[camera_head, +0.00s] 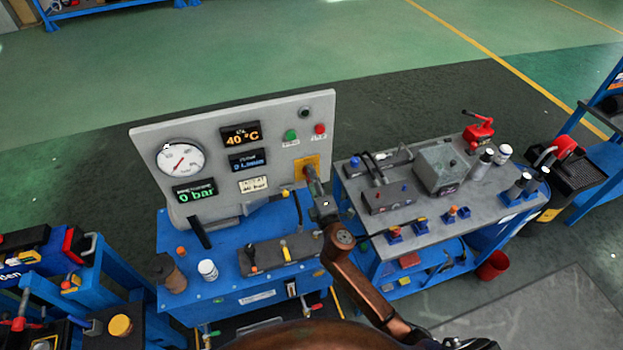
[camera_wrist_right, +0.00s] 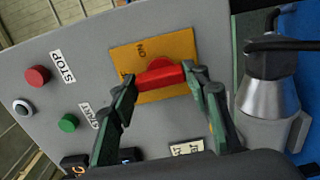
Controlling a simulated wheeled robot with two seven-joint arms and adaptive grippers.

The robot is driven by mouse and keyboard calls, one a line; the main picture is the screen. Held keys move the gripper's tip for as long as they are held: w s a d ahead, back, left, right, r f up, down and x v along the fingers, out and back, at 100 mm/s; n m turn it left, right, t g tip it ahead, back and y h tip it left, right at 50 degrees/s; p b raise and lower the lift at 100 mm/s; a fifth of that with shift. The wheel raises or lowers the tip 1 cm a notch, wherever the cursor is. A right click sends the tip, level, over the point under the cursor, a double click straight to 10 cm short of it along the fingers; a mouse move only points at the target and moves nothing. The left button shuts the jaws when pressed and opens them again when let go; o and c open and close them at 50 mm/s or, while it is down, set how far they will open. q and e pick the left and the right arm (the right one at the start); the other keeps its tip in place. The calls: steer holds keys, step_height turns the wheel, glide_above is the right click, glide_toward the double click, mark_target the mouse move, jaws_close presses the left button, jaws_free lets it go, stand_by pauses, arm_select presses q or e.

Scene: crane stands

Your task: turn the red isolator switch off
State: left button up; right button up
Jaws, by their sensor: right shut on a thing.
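The red isolator switch (camera_wrist_right: 160,75) sits on a yellow plate (camera_wrist_right: 176,45) on the grey panel. In the right wrist view its red handle lies across the plate, between my two fingers, and "ON" is printed on the plate beside it. My right gripper (camera_wrist_right: 166,90) is shut on the red handle. In the head view my right gripper (camera_head: 312,175) reaches the yellow plate (camera_head: 299,166) at the panel's right side and hides most of the switch. My left gripper is not in view.
The grey panel (camera_head: 222,123) carries a gauge (camera_head: 181,160), lit displays, a green button (camera_head: 291,135) and a red button (camera_head: 320,129). A blue bench (camera_head: 230,290) stands below it. A second bench (camera_head: 470,218) with tools and bottles stands to the right.

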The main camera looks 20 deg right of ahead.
steer(key=o, duration=1.2)
steer(key=shift+c, duration=0.2)
steer(key=s, duration=1.2)
steer(key=shift+d, duration=0.15)
